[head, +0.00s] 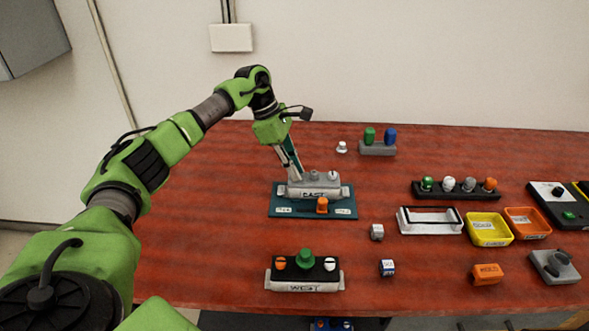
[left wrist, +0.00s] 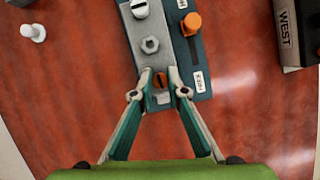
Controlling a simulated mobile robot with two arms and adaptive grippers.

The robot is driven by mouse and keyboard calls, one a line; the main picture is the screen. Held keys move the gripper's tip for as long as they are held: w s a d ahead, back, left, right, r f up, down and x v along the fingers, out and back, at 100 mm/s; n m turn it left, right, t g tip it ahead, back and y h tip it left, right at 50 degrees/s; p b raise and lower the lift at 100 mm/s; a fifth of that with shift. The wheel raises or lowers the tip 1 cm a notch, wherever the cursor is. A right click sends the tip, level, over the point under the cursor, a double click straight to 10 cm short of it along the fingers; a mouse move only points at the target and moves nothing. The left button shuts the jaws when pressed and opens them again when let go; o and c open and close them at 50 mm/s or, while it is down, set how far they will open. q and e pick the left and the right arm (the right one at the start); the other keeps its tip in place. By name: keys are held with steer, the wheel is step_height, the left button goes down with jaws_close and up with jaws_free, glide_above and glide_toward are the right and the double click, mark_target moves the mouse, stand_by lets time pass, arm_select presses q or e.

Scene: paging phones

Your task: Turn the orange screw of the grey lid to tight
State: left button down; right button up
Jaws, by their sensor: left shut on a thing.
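The grey lid (head: 318,181) sits on the long EAST unit, which rests on a teal base plate (head: 270,207). In the left wrist view the lid (left wrist: 157,62) has a hex nut (left wrist: 150,45) in its middle and a white slotted screw (left wrist: 139,8) at its far end. The orange screw (left wrist: 160,80) is at the near end. My left gripper (left wrist: 160,88) has its fingertips closed around the orange screw, one on each side. In the head view the left gripper (head: 295,176) comes down on the lid's left end and hides that screw.
An orange knob (head: 322,205) stands on the teal plate in front of the lid. The WEST unit (head: 304,288) with a green knob lies nearer. A small white peg (head: 342,147) stands behind. Trays and blocks fill the right; the table's left is clear.

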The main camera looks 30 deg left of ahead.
arm_select(q)
steer(key=shift+m, duration=0.5)
steer(key=c, duration=2.2)
jaws_free()
steer(key=shift+c, duration=0.2)
steer(key=v, duration=1.2)
steer(key=shift+w, duration=0.2)
steer(key=shift+r, duration=0.1)
